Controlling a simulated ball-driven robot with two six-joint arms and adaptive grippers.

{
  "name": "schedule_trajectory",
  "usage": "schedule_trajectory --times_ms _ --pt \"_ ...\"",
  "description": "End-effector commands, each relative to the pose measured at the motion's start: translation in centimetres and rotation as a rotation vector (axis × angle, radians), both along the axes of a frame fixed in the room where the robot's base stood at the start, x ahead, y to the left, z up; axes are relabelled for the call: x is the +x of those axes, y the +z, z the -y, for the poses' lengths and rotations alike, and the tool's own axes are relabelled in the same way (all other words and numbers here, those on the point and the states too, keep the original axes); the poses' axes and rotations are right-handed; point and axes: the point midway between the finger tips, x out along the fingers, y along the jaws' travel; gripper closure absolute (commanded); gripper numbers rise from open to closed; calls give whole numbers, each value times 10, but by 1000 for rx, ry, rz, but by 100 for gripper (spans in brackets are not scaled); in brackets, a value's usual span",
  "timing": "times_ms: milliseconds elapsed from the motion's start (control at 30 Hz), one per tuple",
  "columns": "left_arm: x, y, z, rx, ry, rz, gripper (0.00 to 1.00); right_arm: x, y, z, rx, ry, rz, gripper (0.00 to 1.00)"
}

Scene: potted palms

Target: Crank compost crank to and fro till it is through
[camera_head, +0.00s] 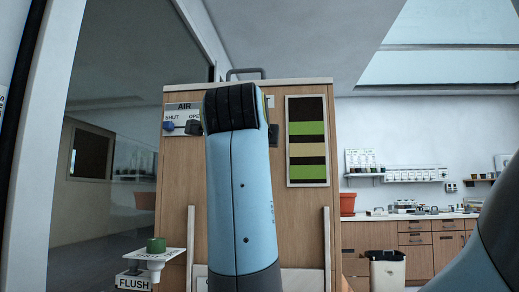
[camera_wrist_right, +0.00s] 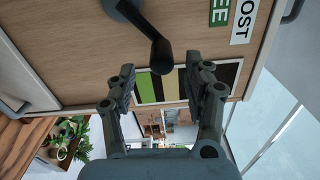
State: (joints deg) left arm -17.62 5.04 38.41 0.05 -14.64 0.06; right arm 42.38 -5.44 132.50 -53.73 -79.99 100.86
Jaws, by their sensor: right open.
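The compost cabinet (camera_head: 310,225) is a wooden box in the middle of the head view. In the right wrist view its wooden face (camera_wrist_right: 70,60) fills the upper part. The dark grey crank (camera_wrist_right: 160,45) is at the top of that view, its knobbed handle ending just beyond my right gripper's fingertips. My right gripper (camera_wrist_right: 167,78) is open and empty, with a finger on each side of the handle's line and apart from it. In the head view one of my blue arm links hides the cabinet's middle, and the crank does not show. My left gripper is not in view.
A striped window (camera_head: 307,141) is at the cabinet's upper right. An AIR panel (camera_head: 184,106) with a blue knob (camera_head: 169,126) is at upper left. A FLUSH sign (camera_head: 132,283) and green cap (camera_head: 155,245) stand at lower left. A bin (camera_head: 387,270) stands behind at right.

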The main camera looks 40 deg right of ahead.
Motion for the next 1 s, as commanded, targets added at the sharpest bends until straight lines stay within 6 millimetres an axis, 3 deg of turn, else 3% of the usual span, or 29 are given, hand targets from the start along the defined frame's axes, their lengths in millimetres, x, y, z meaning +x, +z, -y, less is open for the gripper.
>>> schedule_trajectory --times_ms 367,467,567,667,767,800,900,1000 --pt "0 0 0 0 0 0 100 -4 0 -4 0 -2 -2 48" --pt "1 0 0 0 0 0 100 -4 3 -4 -9 0 13 62" --pt "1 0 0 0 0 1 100 1 21 -10 -63 36 79 75" --pt "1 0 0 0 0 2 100 21 54 -34 -161 162 214 88" --pt "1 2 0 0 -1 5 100 46 90 -77 -269 374 414 100" --pt "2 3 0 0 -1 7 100 52 99 -96 -296 467 500 100" --pt "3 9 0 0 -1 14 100 58 108 -135 -312 682 721 100" --pt "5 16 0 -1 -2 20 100 50 100 -153 -241 850 950 100"
